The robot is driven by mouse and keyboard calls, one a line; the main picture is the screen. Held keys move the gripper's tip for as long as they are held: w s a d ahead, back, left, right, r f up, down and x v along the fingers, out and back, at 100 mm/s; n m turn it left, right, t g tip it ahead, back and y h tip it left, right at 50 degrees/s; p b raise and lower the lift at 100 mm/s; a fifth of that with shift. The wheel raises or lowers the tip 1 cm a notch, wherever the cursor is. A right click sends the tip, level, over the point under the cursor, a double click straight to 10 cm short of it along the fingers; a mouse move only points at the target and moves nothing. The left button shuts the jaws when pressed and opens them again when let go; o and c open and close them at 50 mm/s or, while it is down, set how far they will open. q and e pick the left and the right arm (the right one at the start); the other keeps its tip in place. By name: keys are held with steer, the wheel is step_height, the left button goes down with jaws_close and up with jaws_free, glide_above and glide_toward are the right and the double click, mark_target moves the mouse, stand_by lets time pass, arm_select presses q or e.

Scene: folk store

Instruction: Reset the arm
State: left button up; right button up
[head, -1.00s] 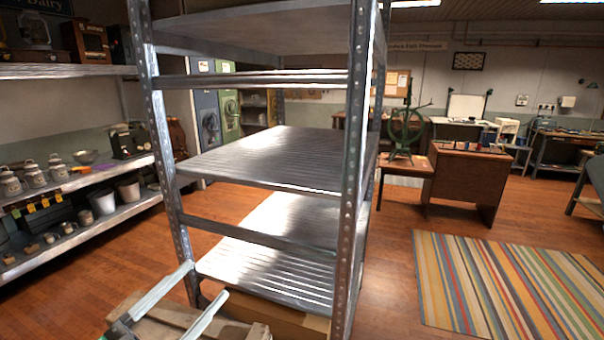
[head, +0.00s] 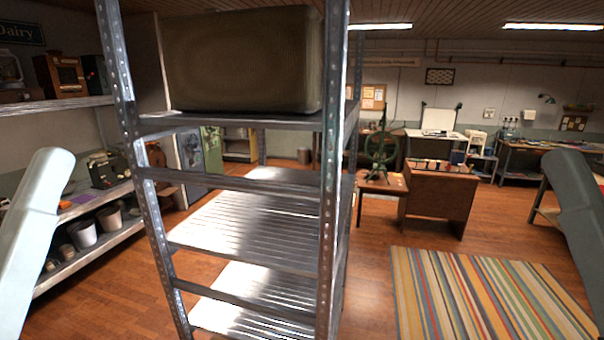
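A pale grey-green link of my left arm (head: 32,230) stands upright and tilted at the left edge. A similar link of my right arm (head: 578,225) stands at the right edge. Both links run out of the bottom or side of the picture. Neither gripper shows, so what they hold, if anything, is hidden. The links are wide apart, one on each side of the metal shelving rack, and look nearer to me than the rack.
A metal shelving rack (head: 333,190) stands close in front, with a large dark box (head: 243,62) on its upper shelf and bare lower shelves. Shelves with pots (head: 83,232) stand left. A wooden desk (head: 437,190) and striped rug (head: 470,290) are right; wooden floor is open there.

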arm_select(q)
step_height(320, 180, up, 18)
steer(key=p, duration=1.4)
steer(key=shift+f, duration=0.15)
arm_select(e)
step_height(320, 180, up, 18)
arm_select(q)
step_height(320, 180, down, 51)
steer(key=b, duration=5.1)
steer(key=shift+f, duration=0.2)
arm_select(e)
step_height(320, 180, down, 52)
steer(key=shift+r, duration=0.2)
